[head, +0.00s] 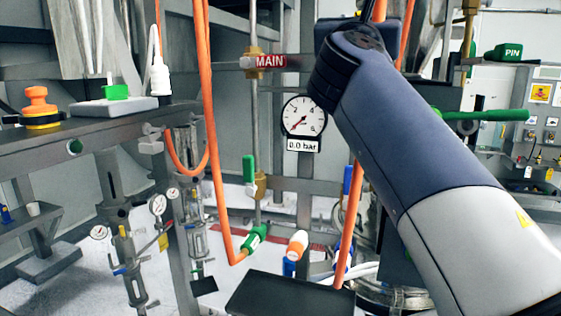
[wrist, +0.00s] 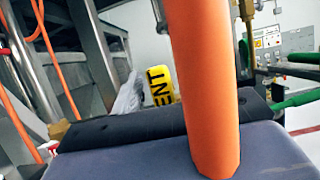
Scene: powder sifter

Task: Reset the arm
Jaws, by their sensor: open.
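My arm (head: 420,150) reaches from the lower right up to the top middle of the head view, its joint beside the pressure gauge. I cannot make out my gripper's fingers in either view. In the wrist view a blue-grey surface with a black bar (wrist: 120,130) fills the bottom, likely part of my own arm. A thick orange cylinder (wrist: 203,80) stands very close in front of the wrist camera and meets that surface; I cannot tell whether they touch.
Orange hoses (head: 207,110) hang close to my arm. The gauge (head: 303,116) reads 0.0 bar beside the red MAIN sign (head: 271,61). A bench (head: 75,137) holds an orange button (head: 40,105) at left. A green PIN box (head: 505,52) and control panel (head: 541,120) are at right.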

